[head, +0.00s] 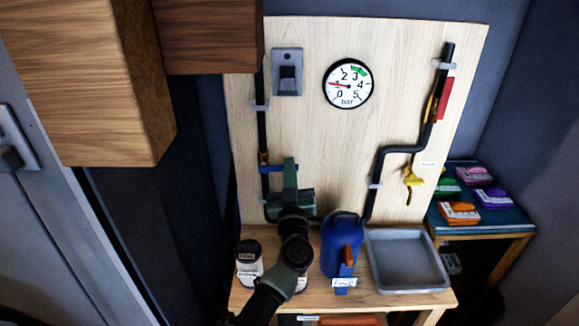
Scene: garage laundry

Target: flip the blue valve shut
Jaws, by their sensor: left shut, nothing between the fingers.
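The blue valve (272,169) is on the black vertical pipe at the left of the wooden board. Its blue handle lies about level in the picture, crosswise to the pipe, and a brass-coloured part shows just above it. My left gripper (290,163) is shut and empty, its fingers pointing up the picture over the right part of the handle. The fingers hide some of the handle, and I cannot tell if they touch it. My right gripper is not in view.
A gauge (348,84) and a grey switch (288,72) are on the board. A yellow valve (411,180) and red handle (445,98) are at right. A blue container (342,243), a jar (249,264) and a grey tray (405,281) stand below. Wooden cabinets (90,85) hang upper left.

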